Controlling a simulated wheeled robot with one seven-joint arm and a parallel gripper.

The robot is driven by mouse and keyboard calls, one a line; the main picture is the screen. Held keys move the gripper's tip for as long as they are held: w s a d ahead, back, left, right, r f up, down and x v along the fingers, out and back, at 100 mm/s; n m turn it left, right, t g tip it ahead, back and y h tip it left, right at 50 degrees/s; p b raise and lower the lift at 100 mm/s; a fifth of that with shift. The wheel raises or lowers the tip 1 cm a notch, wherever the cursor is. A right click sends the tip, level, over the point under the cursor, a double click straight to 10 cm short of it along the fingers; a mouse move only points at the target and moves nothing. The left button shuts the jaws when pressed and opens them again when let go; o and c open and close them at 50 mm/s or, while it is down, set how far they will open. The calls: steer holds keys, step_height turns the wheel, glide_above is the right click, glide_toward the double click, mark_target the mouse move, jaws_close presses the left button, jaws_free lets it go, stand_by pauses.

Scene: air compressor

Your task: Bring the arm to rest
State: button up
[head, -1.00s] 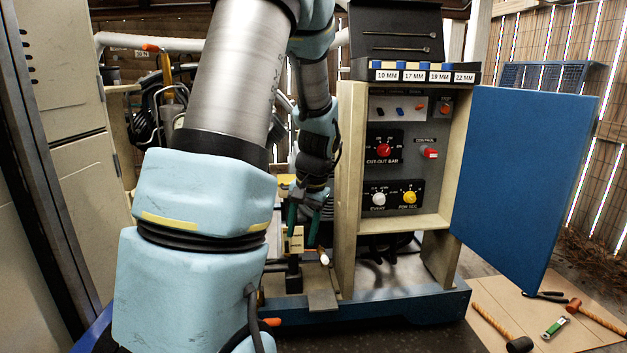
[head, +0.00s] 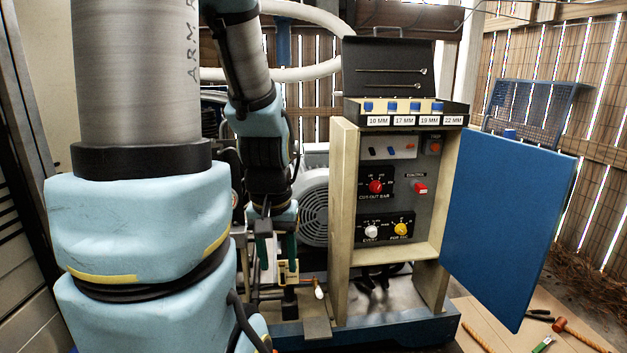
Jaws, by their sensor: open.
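My arm, pale blue and grey, fills the left of the head view and bends over to a wrist that points down left of the control cabinet. My gripper (head: 276,252) hangs there with its two green fingers spread apart. I see nothing held between them. A small tan block (head: 288,272) shows at the fingers' lower end; I cannot tell whether they touch it. A white-tipped lever (head: 319,292) is just to the right and below. The control cabinet (head: 341,230) stands to the right of the gripper, with its blue door (head: 510,225) swung open.
A socket tray (head: 415,121) with an open dark lid sits on the cabinet. A grey finned motor (head: 314,208) is behind the gripper. A mat (head: 500,320) with tools, including a hammer (head: 570,332), lies at lower right. A wooden fence closes the back.

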step_height(320, 180, up, 13)
steer(key=p, duration=1.1)
stand_by(2.7)
